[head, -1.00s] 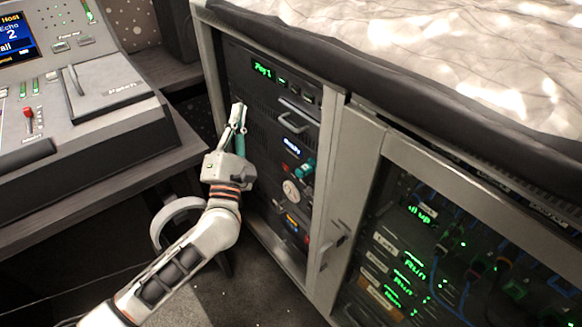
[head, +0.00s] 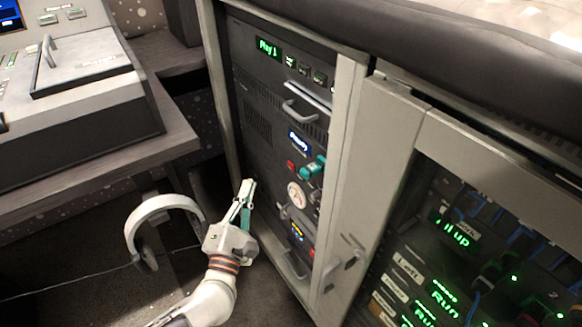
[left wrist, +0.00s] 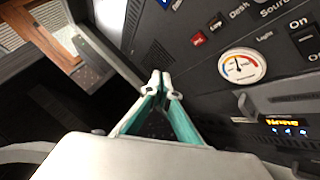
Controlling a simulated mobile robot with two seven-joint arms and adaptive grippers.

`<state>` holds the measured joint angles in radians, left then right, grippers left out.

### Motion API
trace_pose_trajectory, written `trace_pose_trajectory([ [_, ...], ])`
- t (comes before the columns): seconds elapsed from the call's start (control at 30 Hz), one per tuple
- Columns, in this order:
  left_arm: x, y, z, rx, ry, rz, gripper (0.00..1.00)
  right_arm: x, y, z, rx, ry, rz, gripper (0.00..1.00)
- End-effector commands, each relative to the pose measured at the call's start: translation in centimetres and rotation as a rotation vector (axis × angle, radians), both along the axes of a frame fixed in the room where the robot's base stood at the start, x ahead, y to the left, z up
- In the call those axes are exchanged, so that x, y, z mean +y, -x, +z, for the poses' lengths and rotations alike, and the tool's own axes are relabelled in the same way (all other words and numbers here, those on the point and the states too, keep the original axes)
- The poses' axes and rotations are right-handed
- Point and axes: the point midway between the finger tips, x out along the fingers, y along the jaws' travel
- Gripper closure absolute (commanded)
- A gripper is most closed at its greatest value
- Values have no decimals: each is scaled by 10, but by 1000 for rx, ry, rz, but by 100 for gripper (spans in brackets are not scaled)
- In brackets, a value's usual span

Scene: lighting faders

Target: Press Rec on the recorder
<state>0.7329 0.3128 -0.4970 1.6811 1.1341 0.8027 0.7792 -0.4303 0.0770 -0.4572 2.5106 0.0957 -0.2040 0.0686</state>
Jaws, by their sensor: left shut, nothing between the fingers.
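The recorder appears to be the rack unit with a lit blue display (head: 299,142), which seems to read Ready. Its small red button (head: 291,166) sits below the display, left of a teal knob (head: 313,167). In the left wrist view the red button (left wrist: 197,40) is right of and above my fingertips, in a row with dark labelled buttons. My left gripper (head: 248,184) is shut and empty, low and left of the red button, in front of the rack's left part. It also shows in the left wrist view (left wrist: 160,80), clear of the button. My right gripper is out of view.
A round gauge (head: 296,195) and an orange-lit unit (head: 297,232) lie below. A unit showing Play 1 (head: 268,48) and a protruding handle (head: 300,112) are above. The open cabinet door (head: 350,200) stands at right, the console desk (head: 100,185) at left. Headphones (head: 160,205) hang nearby.

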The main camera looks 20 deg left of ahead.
Motion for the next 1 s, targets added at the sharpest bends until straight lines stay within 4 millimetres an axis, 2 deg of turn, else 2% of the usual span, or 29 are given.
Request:
trace_pose_trajectory([
  [0.37, -5, -6, -1, 0, 1, 1, 100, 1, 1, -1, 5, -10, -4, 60],
  [0.77, -36, -45, -3, 2, 1, 0, 100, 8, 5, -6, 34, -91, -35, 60],
  [1.0, -50, -63, -1, 1, 1, 0, 100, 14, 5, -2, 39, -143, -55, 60],
])
